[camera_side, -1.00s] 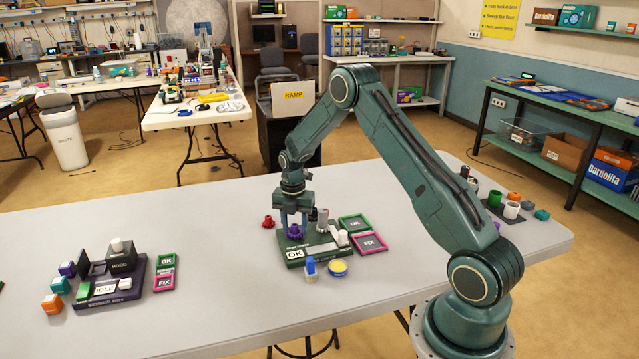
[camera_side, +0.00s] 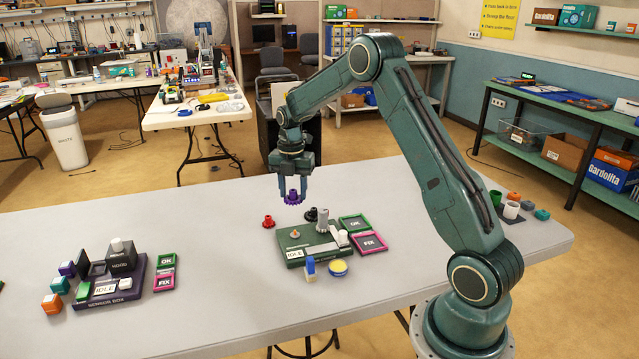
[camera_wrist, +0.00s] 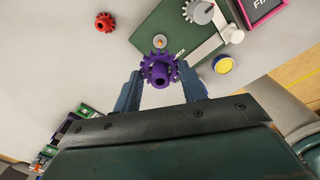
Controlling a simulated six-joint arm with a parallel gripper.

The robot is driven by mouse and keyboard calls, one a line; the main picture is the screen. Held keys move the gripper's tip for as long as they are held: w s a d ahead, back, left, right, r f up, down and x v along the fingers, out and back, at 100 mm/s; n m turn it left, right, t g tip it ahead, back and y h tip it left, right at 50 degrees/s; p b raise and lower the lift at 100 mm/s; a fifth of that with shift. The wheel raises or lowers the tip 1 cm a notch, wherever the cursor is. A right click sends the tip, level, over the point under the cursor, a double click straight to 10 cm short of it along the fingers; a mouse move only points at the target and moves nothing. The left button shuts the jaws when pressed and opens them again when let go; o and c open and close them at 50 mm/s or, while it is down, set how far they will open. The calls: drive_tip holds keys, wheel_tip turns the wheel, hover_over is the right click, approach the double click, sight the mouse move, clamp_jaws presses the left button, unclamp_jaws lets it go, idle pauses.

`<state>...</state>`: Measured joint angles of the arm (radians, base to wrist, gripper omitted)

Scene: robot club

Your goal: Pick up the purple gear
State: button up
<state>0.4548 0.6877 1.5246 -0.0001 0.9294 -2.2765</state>
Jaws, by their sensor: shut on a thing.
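The purple gear (camera_side: 292,197) is between the fingers of my gripper (camera_side: 292,188), held in the air above the green board (camera_side: 318,262). In the wrist view the purple gear (camera_wrist: 160,72) sits between the two blue-grey fingertips of my gripper (camera_wrist: 160,88), which is shut on it. The board has a small bare peg (camera_side: 295,234) with an orange-tan tip and a display that reads IDLE. A grey gear (camera_side: 322,220) stands on the board, and a black part (camera_side: 311,214) shows beside it.
A red gear (camera_side: 268,221) stands on the table left of the board. Green OK (camera_side: 353,223) and pink FIX (camera_side: 370,243) trays lie at its right. The sensor box (camera_side: 110,290) stands far left.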

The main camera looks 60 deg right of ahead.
wheel_tip(320, 180, up, 9)
drive_tip(key=shift+f, duration=0.15)
idle(0.7)
drive_tip(key=s+d+f+m, duration=0.2)
drive_tip(key=s+d+f, duration=1)
drive_tip(key=d+f, duration=0.3)
drive_tip(key=shift+s+d+f+m, duration=0.15)
drive_tip(key=shift+s+d+m, duration=0.2)
drive_tip(key=shift+m, duration=0.05)
drive_tip(key=shift+f, duration=0.2)
drive_tip(key=shift+f, duration=1.75)
drive_tip(key=shift+f, duration=1.4)
idle(0.7)
